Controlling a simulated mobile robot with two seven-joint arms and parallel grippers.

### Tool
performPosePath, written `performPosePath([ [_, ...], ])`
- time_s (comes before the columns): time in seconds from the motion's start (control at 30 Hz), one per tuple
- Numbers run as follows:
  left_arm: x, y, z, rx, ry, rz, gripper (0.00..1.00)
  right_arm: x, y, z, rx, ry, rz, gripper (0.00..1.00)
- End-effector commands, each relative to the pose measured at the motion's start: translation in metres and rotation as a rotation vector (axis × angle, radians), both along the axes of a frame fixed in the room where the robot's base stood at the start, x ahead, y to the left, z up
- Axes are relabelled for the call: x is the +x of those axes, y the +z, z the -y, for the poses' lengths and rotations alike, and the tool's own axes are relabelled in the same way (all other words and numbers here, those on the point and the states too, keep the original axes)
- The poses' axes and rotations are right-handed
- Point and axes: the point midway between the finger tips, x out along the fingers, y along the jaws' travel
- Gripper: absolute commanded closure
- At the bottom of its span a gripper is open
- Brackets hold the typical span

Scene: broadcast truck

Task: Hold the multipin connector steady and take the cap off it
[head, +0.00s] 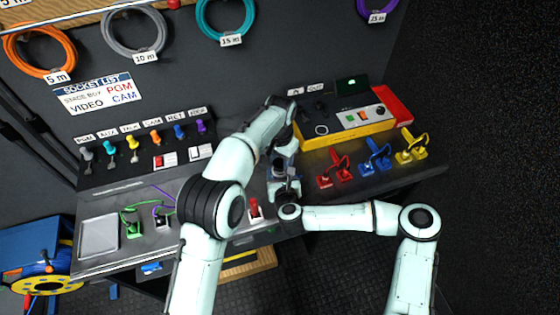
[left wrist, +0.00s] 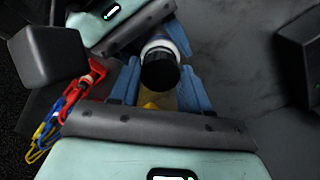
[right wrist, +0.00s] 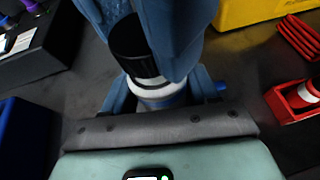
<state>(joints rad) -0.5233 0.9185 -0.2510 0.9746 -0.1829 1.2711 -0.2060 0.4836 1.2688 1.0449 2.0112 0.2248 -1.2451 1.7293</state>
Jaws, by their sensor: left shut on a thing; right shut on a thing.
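The multipin connector shows in the right wrist view as a pale body with a white ring (right wrist: 155,84), upright between the fingers of my right gripper (right wrist: 163,90), which is shut on it. Its black cap (right wrist: 128,38) shows above the white ring. My left gripper (left wrist: 157,85) is shut on the cap (left wrist: 160,74), with a blue finger on each side; the white ring (left wrist: 163,44) shows just beyond. Whether the cap still touches the connector is hard to tell. In the head view both grippers meet at the desk's middle, and the arms mostly hide the connector.
Red (head: 336,172), blue (head: 376,160) and yellow (head: 411,150) connectors stand right of the grippers. A yellow case (head: 345,130) stands behind. Green (head: 132,227) and purple-cabled (head: 162,215) connectors and a grey tray (head: 98,238) are at left. A small red switch (head: 254,208) is close by.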

Motion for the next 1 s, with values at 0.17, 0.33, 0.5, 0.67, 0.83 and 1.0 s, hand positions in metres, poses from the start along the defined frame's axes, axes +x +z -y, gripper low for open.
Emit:
performPosePath([
  [0.17, 0.000, 0.007, 0.000, -0.001, -0.001, 0.002, 0.90, 0.000, 0.001, 0.000, 0.000, 0.000, 0.001, 1.00],
  [0.33, 0.000, 0.013, 0.000, -0.001, 0.000, 0.002, 0.90, 0.000, 0.001, 0.000, 0.000, 0.000, 0.001, 1.00],
  [0.5, 0.000, 0.015, 0.000, -0.001, 0.000, 0.001, 0.90, 0.000, 0.001, 0.000, 0.000, 0.000, 0.001, 1.00],
  [0.67, 0.000, 0.015, 0.000, -0.001, 0.000, 0.001, 0.90, 0.000, 0.001, 0.000, 0.000, 0.000, 0.001, 1.00],
  [0.83, 0.001, 0.026, 0.000, -0.001, 0.000, 0.004, 0.90, 0.000, 0.001, 0.000, 0.000, 0.000, 0.001, 1.00],
  [1.0, 0.000, 0.047, 0.001, -0.002, -0.001, 0.003, 0.90, 0.000, 0.001, 0.000, 0.000, 0.000, 0.001, 1.00],
])
